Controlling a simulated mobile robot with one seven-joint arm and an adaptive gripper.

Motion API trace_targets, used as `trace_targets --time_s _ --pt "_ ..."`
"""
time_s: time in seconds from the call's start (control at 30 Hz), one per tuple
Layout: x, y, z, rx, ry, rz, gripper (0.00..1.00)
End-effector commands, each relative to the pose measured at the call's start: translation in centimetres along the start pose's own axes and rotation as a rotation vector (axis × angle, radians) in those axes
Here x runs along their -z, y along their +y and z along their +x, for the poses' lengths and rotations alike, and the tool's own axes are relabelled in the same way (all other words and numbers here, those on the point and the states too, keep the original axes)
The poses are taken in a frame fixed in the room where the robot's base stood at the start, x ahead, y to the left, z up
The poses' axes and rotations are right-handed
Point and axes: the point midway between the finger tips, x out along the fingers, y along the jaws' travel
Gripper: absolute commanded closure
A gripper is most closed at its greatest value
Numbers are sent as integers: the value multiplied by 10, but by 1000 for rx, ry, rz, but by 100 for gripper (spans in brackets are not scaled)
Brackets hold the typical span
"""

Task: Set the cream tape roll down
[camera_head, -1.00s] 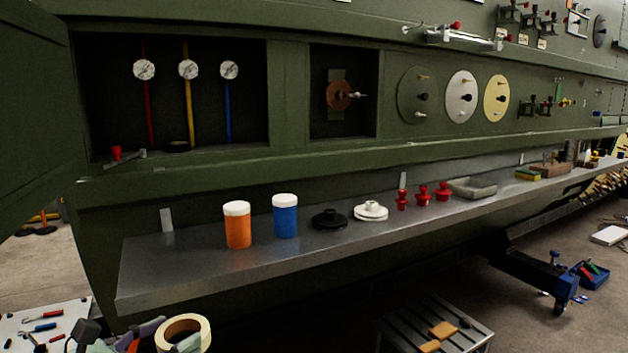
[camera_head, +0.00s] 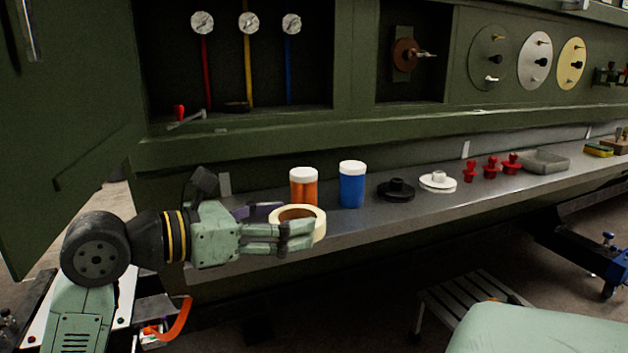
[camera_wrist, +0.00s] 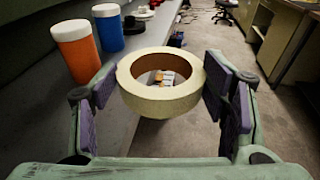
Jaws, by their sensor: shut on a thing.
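The cream tape roll (camera_head: 299,217) is a wide pale ring with a brown inner core, held roughly level. My gripper (camera_head: 292,236) is shut on it. In the wrist view the roll (camera_wrist: 161,80) sits between the purple finger pads, and my gripper (camera_wrist: 165,95) has one finger on each side. The roll is at the front edge of the grey metal shelf (camera_head: 430,203), partly past that edge. Things far below show through its hole, so it is held in the air. Its exact height over the shelf is unclear.
An orange white-capped jar (camera_head: 304,187) stands just behind the roll, with a blue jar (camera_head: 352,185) to its right. A black flanged part (camera_head: 396,191), a white one (camera_head: 438,182) and red knobs (camera_head: 491,168) follow along the shelf. Bare shelf lies in front of the jars.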

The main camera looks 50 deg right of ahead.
Motion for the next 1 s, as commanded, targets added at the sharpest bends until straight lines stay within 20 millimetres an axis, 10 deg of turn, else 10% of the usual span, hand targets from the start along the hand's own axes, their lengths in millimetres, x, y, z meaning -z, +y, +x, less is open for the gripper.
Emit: trace_targets --time_s 0.63,1.0 --pt "15 128 -35 -2 -1 -4 61" --pt "34 154 -41 1 -2 -4 61"
